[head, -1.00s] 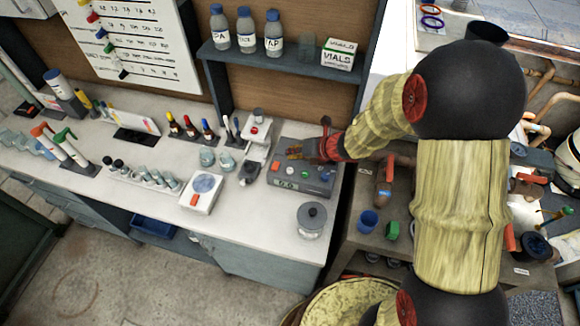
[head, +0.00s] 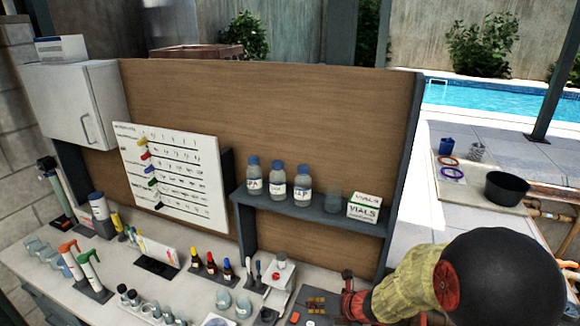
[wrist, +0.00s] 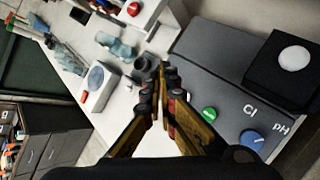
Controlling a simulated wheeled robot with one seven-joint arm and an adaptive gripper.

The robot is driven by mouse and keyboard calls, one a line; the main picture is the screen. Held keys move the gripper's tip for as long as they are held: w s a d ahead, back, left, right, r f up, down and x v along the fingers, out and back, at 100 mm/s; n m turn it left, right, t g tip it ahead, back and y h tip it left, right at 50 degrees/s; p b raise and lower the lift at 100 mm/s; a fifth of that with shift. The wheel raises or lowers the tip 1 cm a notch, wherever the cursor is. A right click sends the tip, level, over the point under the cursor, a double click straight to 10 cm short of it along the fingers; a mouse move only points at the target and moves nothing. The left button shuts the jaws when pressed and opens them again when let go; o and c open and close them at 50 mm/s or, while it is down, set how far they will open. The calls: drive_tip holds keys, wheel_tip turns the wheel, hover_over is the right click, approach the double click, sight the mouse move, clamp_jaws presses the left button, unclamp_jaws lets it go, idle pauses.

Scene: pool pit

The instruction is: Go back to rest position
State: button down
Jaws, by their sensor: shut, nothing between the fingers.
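My gripper (wrist: 160,85) is shut and empty in the wrist view, its two fingers touching at the tips. It is in front of a grey control box (wrist: 225,85) with a green button, a blue knob and the marks "Cl" and "pH". In the head view my gripper (head: 318,303) shows at the bottom edge, over the right part of the bench, with my arm coming in from the lower right. The lower arm is cut off by the frame.
The white bench (head: 120,290) holds bottles, droppers and a scale (wrist: 97,88). A shelf (head: 310,215) above carries three bottles and a VIALS box (head: 364,207). A board (head: 270,130) stands behind. A black bowl (head: 507,188) is at right, and a pool (head: 480,97) lies beyond.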

drive_tip(key=s+a+r+n+g+b, duration=0.1)
drive_tip(key=s+r+n+g, duration=0.15)
drive_tip(key=s+n, duration=0.75)
drive_tip(key=s+r+n+g+b, duration=0.1)
drive_tip(key=s+r+n+g, duration=0.15)
drive_tip(key=s+n, duration=0.7)
drive_tip(key=s+d+r+n+t+h+b, duration=0.4)
drive_tip(key=s+d+r+n+h+b, duration=0.2)
drive_tip(key=d+n, duration=0.6)
drive_tip(key=s+r+n+b, duration=0.2)
drive_tip(key=s+n+b, duration=0.1)
drive_tip(key=shift+d+r+h, duration=0.15)
drive_tip(key=shift+r+h, duration=0.1)
drive_tip(key=shift+h, duration=0.05)
drive_tip(key=c, duration=2.6)
unclamp_jaws()
